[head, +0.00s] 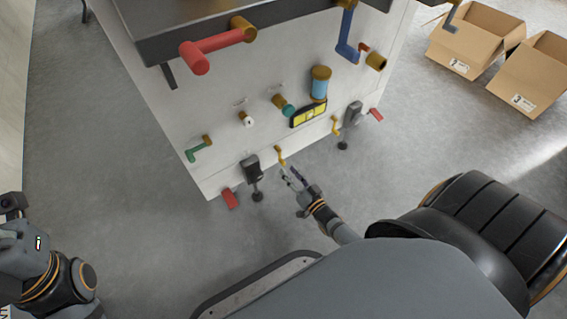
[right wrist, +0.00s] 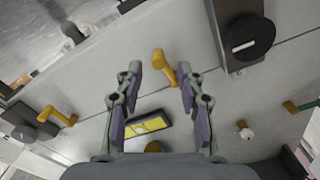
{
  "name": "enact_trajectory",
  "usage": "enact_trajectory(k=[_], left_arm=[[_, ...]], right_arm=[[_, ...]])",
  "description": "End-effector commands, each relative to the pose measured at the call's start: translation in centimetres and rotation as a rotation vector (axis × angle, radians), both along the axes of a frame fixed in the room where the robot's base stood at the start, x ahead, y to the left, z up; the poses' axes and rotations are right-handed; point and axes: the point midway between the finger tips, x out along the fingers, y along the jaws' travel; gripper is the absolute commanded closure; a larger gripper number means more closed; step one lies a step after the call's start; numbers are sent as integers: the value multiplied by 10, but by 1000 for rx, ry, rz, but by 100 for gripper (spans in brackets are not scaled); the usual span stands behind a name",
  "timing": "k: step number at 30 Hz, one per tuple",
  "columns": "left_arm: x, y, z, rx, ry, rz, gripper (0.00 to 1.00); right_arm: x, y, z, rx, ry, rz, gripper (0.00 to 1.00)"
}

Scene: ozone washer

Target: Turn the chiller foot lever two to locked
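Two small yellow foot levers show low on the white cabinet; no readable label tells which is two. The other yellow lever (head: 335,125) is farther right by a second foot. My right gripper (head: 291,178) is open and empty, just in front of the nearer lever. In the right wrist view that lever (right wrist: 165,68) appears between the spread fingers (right wrist: 160,80), apart from both; the depth gap is unclear. My left gripper (head: 14,205) is at the far left edge, its fingers not clear.
The cabinet front also carries a red handle (head: 218,43), a blue handle (head: 347,35), a green handle (head: 200,147) and a yellow level (head: 308,114). Red blocks sit at the cabinet's base. Cardboard boxes (head: 477,38) stand at the back right. The floor at left is clear.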

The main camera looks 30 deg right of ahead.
Motion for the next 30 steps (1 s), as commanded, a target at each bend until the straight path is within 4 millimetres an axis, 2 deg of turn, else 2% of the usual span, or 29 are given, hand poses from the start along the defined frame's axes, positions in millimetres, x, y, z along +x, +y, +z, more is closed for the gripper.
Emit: enact_trajectory(k=[3,9,14,27,30], left_arm=[[0,0,0,1,0,0,100],[0,0,0,1,0,0,100],[0,0,0,1,0,0,100],[0,0,0,1,1,0,100],[10,0,-2,0,51,4,100]], right_arm=[[-29,-2,0,0,1,0,62],[-59,-5,0,0,0,1,62],[-65,-5,0,1,-2,0,62],[-65,-5,0,1,-1,0,62],[-61,-4,0,-10,18,-3,62]])
